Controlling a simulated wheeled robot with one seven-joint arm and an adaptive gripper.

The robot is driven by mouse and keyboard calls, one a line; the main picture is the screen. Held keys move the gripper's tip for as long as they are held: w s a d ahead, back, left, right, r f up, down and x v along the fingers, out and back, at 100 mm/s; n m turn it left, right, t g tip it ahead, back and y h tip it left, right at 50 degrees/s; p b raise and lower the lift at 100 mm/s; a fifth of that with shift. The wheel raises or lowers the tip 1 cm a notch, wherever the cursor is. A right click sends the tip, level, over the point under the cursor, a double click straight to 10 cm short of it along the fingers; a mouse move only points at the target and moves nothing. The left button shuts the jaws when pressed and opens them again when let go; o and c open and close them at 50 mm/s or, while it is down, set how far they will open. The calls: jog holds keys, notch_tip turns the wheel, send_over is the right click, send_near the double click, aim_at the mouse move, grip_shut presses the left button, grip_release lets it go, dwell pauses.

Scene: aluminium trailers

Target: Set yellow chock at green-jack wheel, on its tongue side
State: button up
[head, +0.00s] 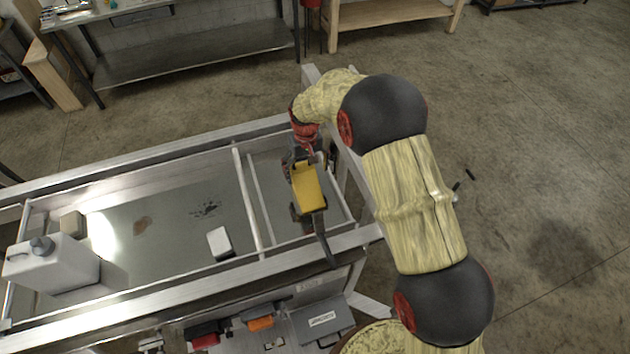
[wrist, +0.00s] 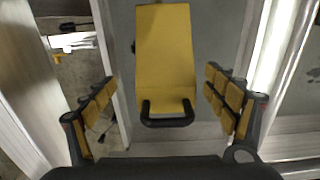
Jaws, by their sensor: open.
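The yellow chock (head: 307,188) shows at the front compartment of the aluminium trailer bed, right of a crossbar. In the wrist view, the chock (wrist: 165,50) is a yellow block with a black loop handle (wrist: 167,120) toward me. My gripper (wrist: 162,105) is open, its yellow-padded fingers on either side of the handle end with gaps to both. In the head view, my gripper (head: 305,184) is over the chock and partly hides it. I cannot tell the height between them. I cannot make out a green jack or its wheel in either view.
A white jug (head: 52,268), a white block (head: 220,243) and a tan block (head: 73,223) are in the trailer bed. The raised trailer rim (head: 165,152) and crossbar (head: 247,200) surround the front compartment. A grey case (head: 323,320) is at the bottom. Open floor (head: 550,130) lies right.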

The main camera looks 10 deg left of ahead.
aim_at(305, 183)
notch_tip(305, 183, down, 2)
jog(key=shift+f, duration=0.1)
jog(key=shift+s+a+f+p, duration=0.15)
jog(key=shift+f+p, duration=0.45)
jog(key=shift+f, duration=0.7)
jog(key=shift+a+f+p, duration=0.15)
jog(key=shift+f+p, duration=0.45)
jog(key=shift+f, duration=0.7)
jog(key=shift+c, duration=0.3)
jog(key=c, duration=1.6)
jog(key=shift+r, duration=0.15)
jog(key=c, duration=0.3)
